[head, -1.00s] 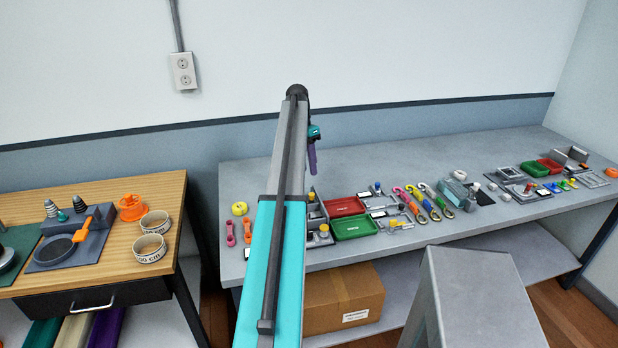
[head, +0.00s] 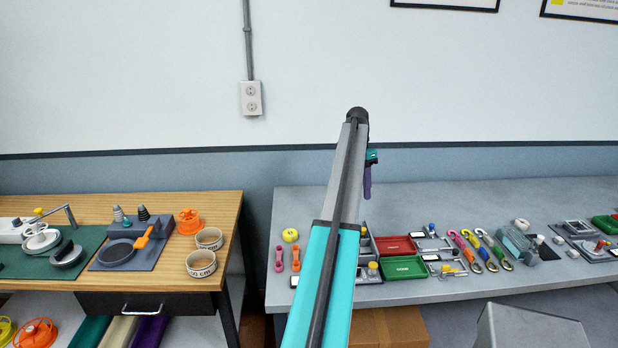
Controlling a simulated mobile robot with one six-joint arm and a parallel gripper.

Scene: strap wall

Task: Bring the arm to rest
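My arm, teal and grey, reaches up from the bottom middle of the head view. My gripper (head: 368,180) hangs on the far side of the arm's upper end, above the grey bench, and only a small part of it shows. A purple piece points down at its end; I cannot tell whether it is a finger or something held. The fingertips are too small and too hidden to show whether they are open or shut.
A grey bench (head: 450,195) carries a red tray (head: 394,246), a green tray (head: 404,267), coloured carabiners (head: 480,250) and small fixtures. A wooden bench (head: 70,208) at left holds two cups (head: 210,239) and an orange spool (head: 188,221). A gap separates the benches. A wall outlet (head: 251,98) is behind.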

